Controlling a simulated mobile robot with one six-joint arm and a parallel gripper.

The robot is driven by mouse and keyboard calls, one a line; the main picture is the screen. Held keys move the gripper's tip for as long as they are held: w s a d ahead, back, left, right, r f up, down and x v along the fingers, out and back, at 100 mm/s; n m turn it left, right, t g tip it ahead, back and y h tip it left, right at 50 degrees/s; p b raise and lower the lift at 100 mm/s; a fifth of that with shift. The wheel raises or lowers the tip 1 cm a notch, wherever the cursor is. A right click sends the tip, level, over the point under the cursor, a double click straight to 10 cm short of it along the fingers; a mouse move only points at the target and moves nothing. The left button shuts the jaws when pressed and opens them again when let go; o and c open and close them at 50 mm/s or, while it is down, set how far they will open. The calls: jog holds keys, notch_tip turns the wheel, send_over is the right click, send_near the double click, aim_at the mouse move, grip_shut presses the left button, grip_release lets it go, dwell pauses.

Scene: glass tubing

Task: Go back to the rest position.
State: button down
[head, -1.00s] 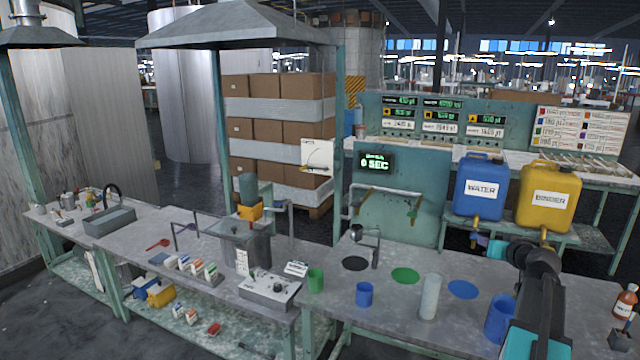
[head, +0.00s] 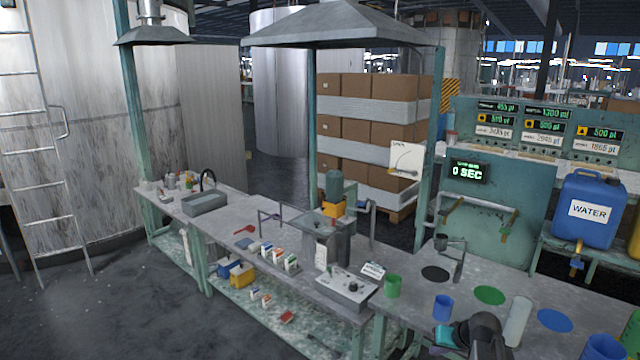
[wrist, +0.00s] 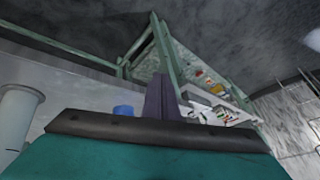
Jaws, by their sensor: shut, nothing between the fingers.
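My gripper shows in the wrist view as a dark purple-grey finger pair (wrist: 161,98) above a wide teal body. The fingers are shut together with nothing between them. In the head view the teal part of my gripper (head: 446,337) and the dark wrist are low in the picture, over the front part of the right-hand bench (head: 410,312). The fingertips are hard to make out there. A blue cup (head: 442,307) stands on the bench just behind it in the picture, and it also shows beside the fingers in the wrist view (wrist: 123,110).
A white cylinder (head: 517,320) and a larger blue container (head: 603,347) stand to the right of my wrist. A green cup (head: 392,286) stands to the left, near a control box (head: 345,288). The blue water jug (head: 588,210) is at the right. Open floor (head: 110,300) lies at the left.

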jog(key=s+a+f+n+g+h, duration=0.1)
jog(key=s+a+f+g, duration=0.2)
jog(key=s+a+f, duration=0.5)
jog(key=s+a+f+n+g+h, duration=0.1)
jog(key=s+a+f+g, duration=0.2)
jog(key=s+a+f, duration=0.5)
jog(key=s+a+f+g+b, duration=0.1)
jog(key=s+f+g+b, duration=0.1)
jog(key=s+f+b, duration=0.6)
jog(key=s+a+f+g+b, duration=0.1)
jog(key=s+f+g+b, duration=0.2)
jog(key=s+f+b, duration=0.6)
jog(key=s+f, duration=0.3)
jog(key=f, duration=0.5)
jog(key=s+f, duration=0.4)
jog(key=f, duration=0.4)
jog(key=shift+g, duration=0.3)
jog(key=shift+d, duration=0.1)
